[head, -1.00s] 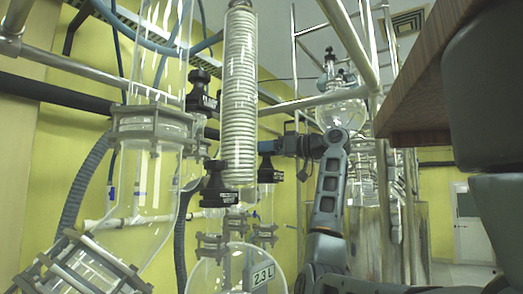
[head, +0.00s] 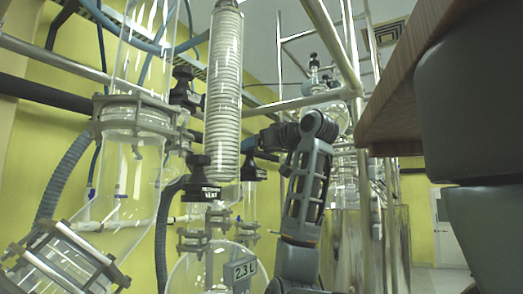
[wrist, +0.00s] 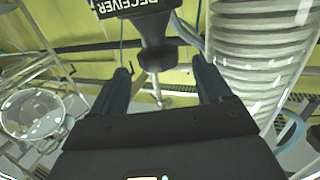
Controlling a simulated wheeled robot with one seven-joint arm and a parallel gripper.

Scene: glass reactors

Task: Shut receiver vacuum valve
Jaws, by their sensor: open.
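In the wrist view a black valve handle (wrist: 138,22) carries a label reading RECEIVER, upside down at the top edge. In the head view my gripper (head: 257,141) is right of the coil column, close to a black valve knob (head: 251,168). I cannot tell for sure whether this is the RECEIVER valve. The valve's far side is hidden.
The glass coil column (head: 224,95) stands left of my gripper, and a ribbed hose or coil (wrist: 265,45) fills the wrist view's right. Other black knobs (head: 199,180) (head: 185,88) are nearby. A brown tabletop edge (head: 405,85) and metal rails (head: 300,102) stand at right.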

